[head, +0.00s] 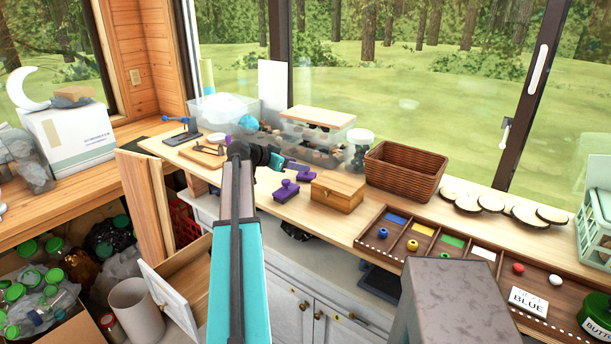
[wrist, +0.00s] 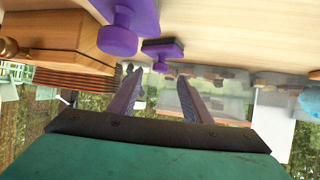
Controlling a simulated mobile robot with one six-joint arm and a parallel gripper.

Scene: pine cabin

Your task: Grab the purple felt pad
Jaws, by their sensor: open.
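Two purple pads with round knobs stand on the pine counter. The nearer purple pad (head: 286,191) is left of the wooden box, and it shows large at the top of the wrist view (wrist: 122,35). The farther purple pad (head: 306,174) is smaller in the wrist view (wrist: 163,48) and has a dark layer on its flat side. I cannot tell which one is the felt pad named. My gripper (head: 291,165) is open above the counter near the pads. In the wrist view its fingers (wrist: 160,76) are apart with nothing held, and the picture is upside down.
A wooden box (head: 337,191) stands right of the pads, with a wicker basket (head: 405,171) behind it. Clear bins (head: 316,134) stand behind. A compartment tray (head: 399,243) lies at the right. Bare counter shows left of the near pad.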

